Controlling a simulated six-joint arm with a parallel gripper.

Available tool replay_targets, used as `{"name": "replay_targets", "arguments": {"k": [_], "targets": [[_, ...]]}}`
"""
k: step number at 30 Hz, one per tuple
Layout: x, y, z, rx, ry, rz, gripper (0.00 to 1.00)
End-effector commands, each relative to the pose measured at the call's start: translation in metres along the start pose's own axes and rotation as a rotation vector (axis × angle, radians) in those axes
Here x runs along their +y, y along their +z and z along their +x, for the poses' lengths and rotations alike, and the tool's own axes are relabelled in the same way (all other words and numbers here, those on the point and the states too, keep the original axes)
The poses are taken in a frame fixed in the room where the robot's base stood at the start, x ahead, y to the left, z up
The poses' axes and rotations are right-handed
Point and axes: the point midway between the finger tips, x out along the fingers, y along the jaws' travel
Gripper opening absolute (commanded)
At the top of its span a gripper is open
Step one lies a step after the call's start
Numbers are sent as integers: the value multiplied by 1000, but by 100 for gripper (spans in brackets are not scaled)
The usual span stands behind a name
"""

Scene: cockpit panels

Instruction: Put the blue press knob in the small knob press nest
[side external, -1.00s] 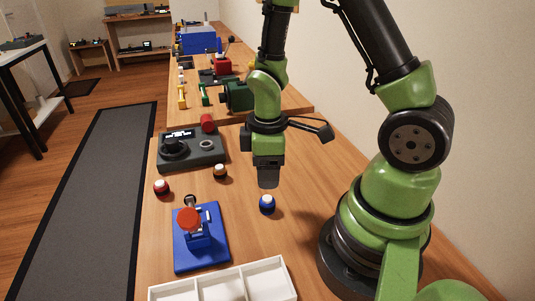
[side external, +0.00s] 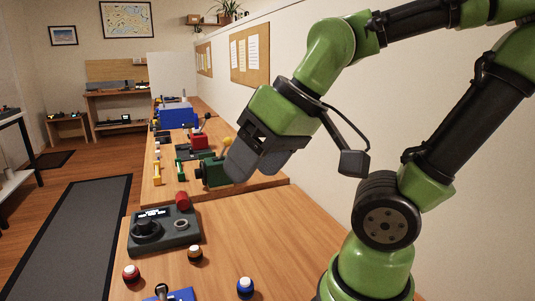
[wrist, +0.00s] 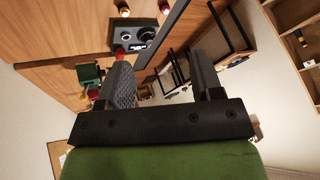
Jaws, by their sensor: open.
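The blue press knob (side external: 245,287), with a white top, stands on the wooden table near the bottom edge of the side view. The blue knob press (side external: 172,294) is mostly cut off at the bottom edge; only its top shows and its nest is out of view. My gripper (side external: 245,165) is open and empty, raised high above the table and tilted, well above and apart from the blue knob. In the wrist view its two fingers (wrist: 163,75) are spread with nothing between them. I cannot make out the blue knob there.
A red knob (side external: 131,274) and a dark knob with a white top (side external: 195,254) stand left of the blue one. A grey control box (side external: 165,232) and a red cylinder (side external: 182,200) are behind. A green machine (side external: 212,173) stands farther back. The table's right side is clear.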

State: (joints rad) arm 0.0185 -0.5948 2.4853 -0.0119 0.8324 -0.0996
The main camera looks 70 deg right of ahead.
Motion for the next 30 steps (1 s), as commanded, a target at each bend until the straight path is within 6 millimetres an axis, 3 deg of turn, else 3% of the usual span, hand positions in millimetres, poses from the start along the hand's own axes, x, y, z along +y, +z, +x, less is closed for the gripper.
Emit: {"name": "replay_targets", "arguments": {"k": [6,20,25,30], "targets": [[-8,11,-21,63,-64,101,65],[-8,11,-21,59,-64,103,65],[-7,15,-4,-64,-4,3,65],[-4,27,32,-318,139,-261,65]]}}
